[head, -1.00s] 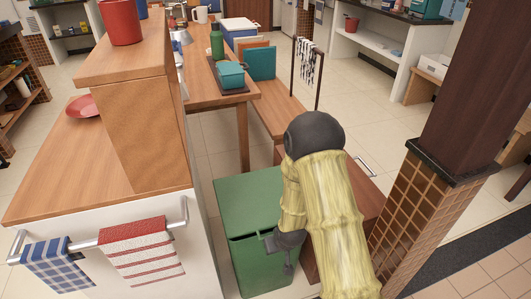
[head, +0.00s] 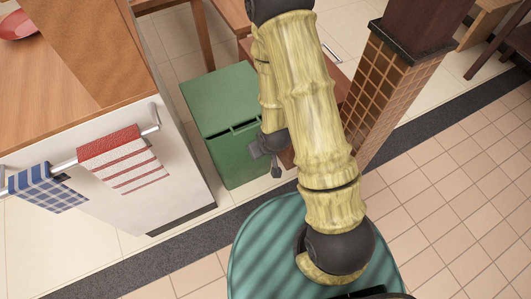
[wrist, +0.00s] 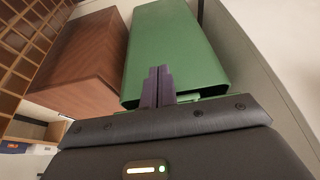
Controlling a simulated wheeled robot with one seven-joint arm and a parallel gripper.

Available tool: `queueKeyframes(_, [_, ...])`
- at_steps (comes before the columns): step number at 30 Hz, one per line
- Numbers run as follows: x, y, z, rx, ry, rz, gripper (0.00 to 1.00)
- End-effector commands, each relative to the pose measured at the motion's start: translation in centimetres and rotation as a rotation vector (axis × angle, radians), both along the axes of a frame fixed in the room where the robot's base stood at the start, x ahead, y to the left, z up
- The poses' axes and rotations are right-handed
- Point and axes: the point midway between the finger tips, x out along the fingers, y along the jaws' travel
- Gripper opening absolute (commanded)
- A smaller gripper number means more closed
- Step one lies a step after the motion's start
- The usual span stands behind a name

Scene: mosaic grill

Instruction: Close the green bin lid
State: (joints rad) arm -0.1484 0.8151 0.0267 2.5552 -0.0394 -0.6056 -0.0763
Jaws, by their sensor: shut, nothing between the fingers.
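The green bin (head: 236,160) stands on the floor between the white-sided counter and a brown box. Its green lid (head: 218,98) lies across the top and looks flat. A narrow dark slot shows just under the lid's front edge; I cannot tell whether it is a gap or part of the bin. My gripper (head: 276,172) is at the bin's front right, below the lid edge, with its fingers shut and empty. In the wrist view the purple fingers (wrist: 157,86) overlap the near edge of the green bin (wrist: 172,45). Whether they touch it is unclear.
The brown box (wrist: 80,50) stands close beside the bin. A tiled pillar (head: 383,85) rises to the right. The counter (head: 165,165) with a rail and hanging towels (head: 120,158) borders the left. Open tiled floor (head: 460,190) lies at the right.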

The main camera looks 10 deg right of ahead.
Motion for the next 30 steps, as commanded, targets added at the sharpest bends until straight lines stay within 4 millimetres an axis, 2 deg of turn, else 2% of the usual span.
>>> queueKeyframes(1, [0.0,0.0,0.5,-0.001,0.002,0.0,0.0])
queueKeyframes(21, [-2.1,-0.4,0.5,0.0,0.001,0.005,0.0])
queueKeyframes(30, [-2.1,-0.5,0.3,0.0,-0.002,0.004,0.0])
